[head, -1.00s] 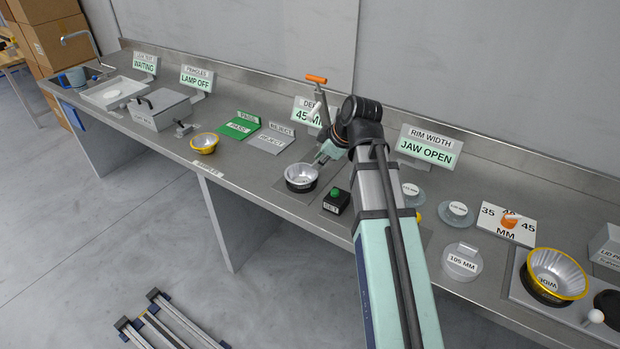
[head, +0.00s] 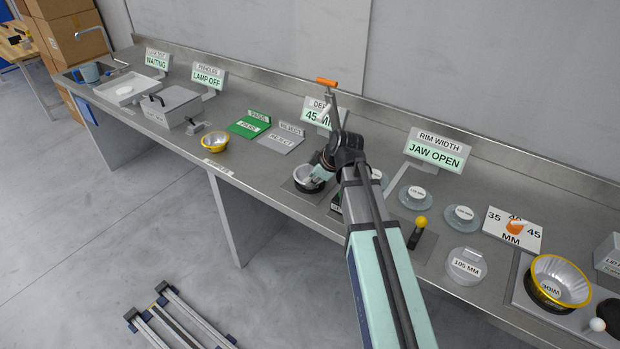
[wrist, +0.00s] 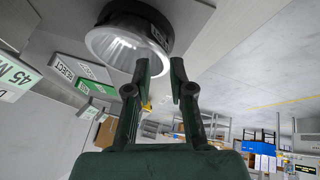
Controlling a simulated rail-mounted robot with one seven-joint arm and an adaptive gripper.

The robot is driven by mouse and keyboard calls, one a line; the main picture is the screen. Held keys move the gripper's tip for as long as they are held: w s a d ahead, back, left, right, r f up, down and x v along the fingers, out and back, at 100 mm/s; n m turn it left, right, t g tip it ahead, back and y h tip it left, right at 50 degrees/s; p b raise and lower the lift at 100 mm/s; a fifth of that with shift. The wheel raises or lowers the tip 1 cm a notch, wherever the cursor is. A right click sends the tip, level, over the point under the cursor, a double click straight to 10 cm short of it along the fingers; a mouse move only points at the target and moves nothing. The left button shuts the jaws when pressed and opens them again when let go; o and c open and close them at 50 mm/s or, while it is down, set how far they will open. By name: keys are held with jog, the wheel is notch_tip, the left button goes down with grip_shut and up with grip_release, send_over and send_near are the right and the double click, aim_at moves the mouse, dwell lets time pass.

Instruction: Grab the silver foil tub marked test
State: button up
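A silver foil tub (head: 306,173) sits in a dark round holder on the bench, partly hidden by my gripper. In the wrist view the tub (wrist: 115,47) fills the upper left, with a dark band (wrist: 136,12) around it. I cannot read a "test" mark on it. My gripper (head: 318,177) is at the tub's right side. In the wrist view my gripper (wrist: 159,64) has its two fingers apart, with the left fingertip overlapping the tub's rim. I cannot tell whether the fingers touch it.
A lever with an orange handle (head: 326,82) rises behind the tub. A yellow-rimmed tub (head: 214,142) stands to the left, and another marked "WIDE" (head: 556,275) at the far right. A yellow-knobbed lever (head: 421,222) is right of my arm. Green (head: 249,127) and grey (head: 281,140) plates lie left.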

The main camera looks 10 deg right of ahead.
jog(key=shift+p+x, duration=1)
jog(key=shift+x, duration=1.7)
jog(key=shift+r, duration=0.15)
grip_shut()
